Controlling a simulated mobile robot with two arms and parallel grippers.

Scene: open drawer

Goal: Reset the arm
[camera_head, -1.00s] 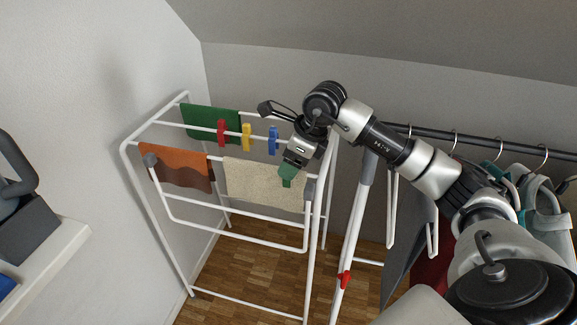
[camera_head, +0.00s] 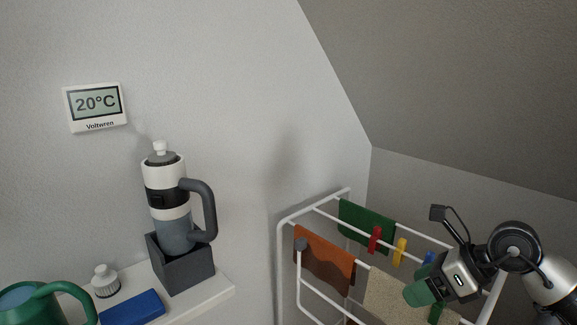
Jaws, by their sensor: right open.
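My right gripper (camera_head: 428,303) is at the lower right of the head view, with its arm coming in from the right edge. Its green fingertips point down and to the left, and it is open. No object shows between the fingertips. It appears in front of the white drying rack (camera_head: 283,262) and covers part of the beige cloth (camera_head: 383,297) there. Whether it touches the cloth cannot be told. My left gripper is not in view.
An orange-brown cloth (camera_head: 322,258), a green cloth (camera_head: 366,222), and red (camera_head: 374,238), yellow (camera_head: 399,251) and blue clips hang on the rack. At left, a white shelf (camera_head: 215,291) holds a bottle (camera_head: 172,215) in a grey box, a blue block (camera_head: 133,308) and a green watering can (camera_head: 50,300).

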